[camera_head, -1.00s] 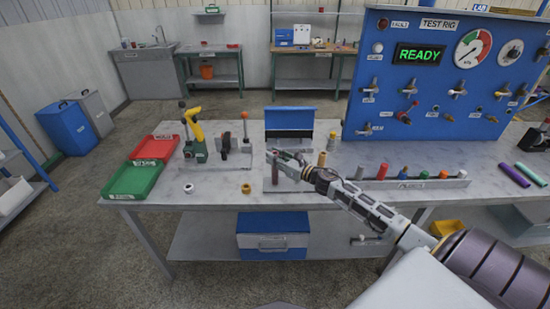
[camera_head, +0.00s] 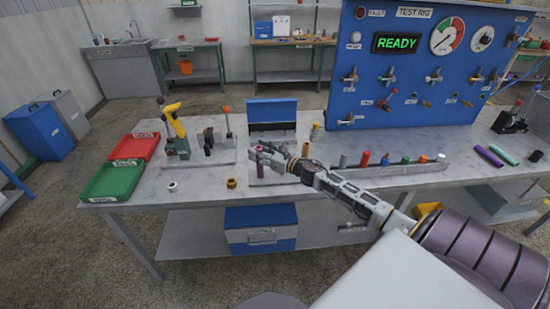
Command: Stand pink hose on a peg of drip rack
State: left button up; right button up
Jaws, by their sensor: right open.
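My right gripper (camera_head: 258,155) reaches in from the right, open, over a low grey rack with short upright pegs (camera_head: 284,180), which looks like the drip rack. A small dull pinkish upright piece (camera_head: 260,169) stands just below the fingertips and may be the pink hose. It is partly hidden by the fingers, and I cannot tell whether it sits on a peg or touches them. My left gripper is out of view.
Purple (camera_head: 489,156) and teal (camera_head: 503,154) tubes lie at the right. A rail of coloured pieces (camera_head: 430,168) runs beside my right forearm. The blue test rig (camera_head: 415,110) stands behind. Green (camera_head: 112,182) and red (camera_head: 135,147) trays sit left.

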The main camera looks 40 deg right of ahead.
jog(key=v, duration=1.1)
jog(key=shift+s+d, duration=0.15)
jog(key=shift+s, duration=0.2)
dwell(0.5)
dwell(0.8)
